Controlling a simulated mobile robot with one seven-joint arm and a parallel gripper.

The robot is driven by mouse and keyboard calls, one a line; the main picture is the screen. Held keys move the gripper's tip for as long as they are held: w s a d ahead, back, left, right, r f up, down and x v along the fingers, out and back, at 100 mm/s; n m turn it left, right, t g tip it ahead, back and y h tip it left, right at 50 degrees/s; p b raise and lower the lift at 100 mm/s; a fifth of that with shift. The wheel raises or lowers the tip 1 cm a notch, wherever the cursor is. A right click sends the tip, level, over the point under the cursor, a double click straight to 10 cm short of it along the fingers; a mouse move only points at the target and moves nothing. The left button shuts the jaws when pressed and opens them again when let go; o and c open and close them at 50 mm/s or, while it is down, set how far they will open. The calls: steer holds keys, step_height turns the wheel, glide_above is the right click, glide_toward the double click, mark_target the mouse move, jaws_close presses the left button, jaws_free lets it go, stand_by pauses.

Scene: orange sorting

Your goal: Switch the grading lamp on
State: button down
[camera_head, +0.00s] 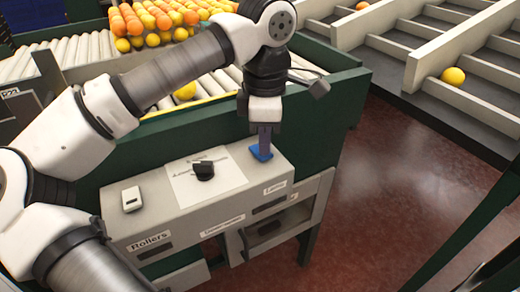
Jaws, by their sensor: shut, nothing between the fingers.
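A blue switch (259,156) sits near the far right end of the grey control box top (230,177). A small label (275,187), which seems to read "Lamp", is on the box front below that end. My gripper (265,148) points down with shut, empty fingers right at the blue switch. The fingertips hide part of the switch and seem to touch it; I cannot tell for sure. Whether the switch is pressed or tilted I cannot tell. I do not make out the lamp itself.
A black knob (203,170) on a white plate and a white switch (131,199) above the "Rollers" label are left of the blue switch. A green conveyor wall (170,140) stands behind, with rollers and oranges (150,20). Red floor (375,190) is clear at right.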

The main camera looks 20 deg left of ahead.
steer(key=shift+f+b, duration=0.3)
steer(key=shift+f, duration=0.15)
steer(key=shift+r, duration=0.1)
steer(key=shift+r+p, duration=2.45)
steer(key=shift+r, duration=1.05)
steer(key=shift+f, duration=0.1)
